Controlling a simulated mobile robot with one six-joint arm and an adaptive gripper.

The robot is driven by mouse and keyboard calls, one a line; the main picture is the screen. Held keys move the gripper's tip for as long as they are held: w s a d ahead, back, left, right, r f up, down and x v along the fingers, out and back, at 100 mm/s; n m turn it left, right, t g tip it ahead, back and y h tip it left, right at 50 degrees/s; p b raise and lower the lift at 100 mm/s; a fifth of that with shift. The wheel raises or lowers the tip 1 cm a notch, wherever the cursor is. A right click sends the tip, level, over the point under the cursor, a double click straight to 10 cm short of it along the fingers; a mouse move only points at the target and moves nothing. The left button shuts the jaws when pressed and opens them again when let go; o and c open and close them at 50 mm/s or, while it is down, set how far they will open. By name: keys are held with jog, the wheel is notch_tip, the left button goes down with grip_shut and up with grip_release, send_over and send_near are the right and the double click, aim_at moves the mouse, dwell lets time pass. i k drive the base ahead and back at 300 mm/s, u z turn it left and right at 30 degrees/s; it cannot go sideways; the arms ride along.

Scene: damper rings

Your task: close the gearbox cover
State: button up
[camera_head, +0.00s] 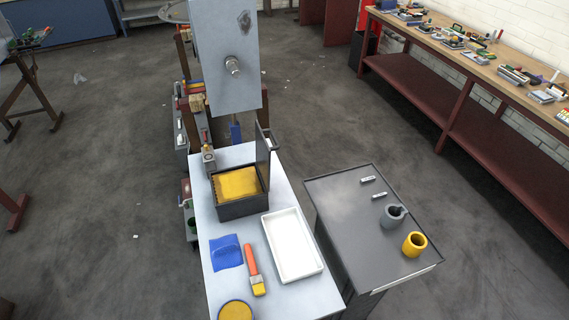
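The gearbox (242,207) is a dark open box on the light grey table, with a yellow filling (238,184) showing inside. Its dark cover (263,158) stands raised, roughly upright, along the box's far right side. A small bar, perhaps a handle, shows near the cover's top. The cover is seen nearly edge-on, so its exact angle is hard to tell. My gripper is not in this view.
On the table (216,286) are a white tray (292,245), a blue cloth (226,252), an orange-handled brush (254,270) and a round yellow-topped container (236,311). A grey panel (224,50) rises behind. A dark cart (340,215) at right holds grey and yellow cups.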

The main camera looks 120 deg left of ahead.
aim_at(263, 151)
jog(key=z, duration=0.1)
jog(key=i, duration=0.65)
jog(key=u, duration=2.1)
jog(key=i, duration=1.85)
jog(key=z, duration=0.05)
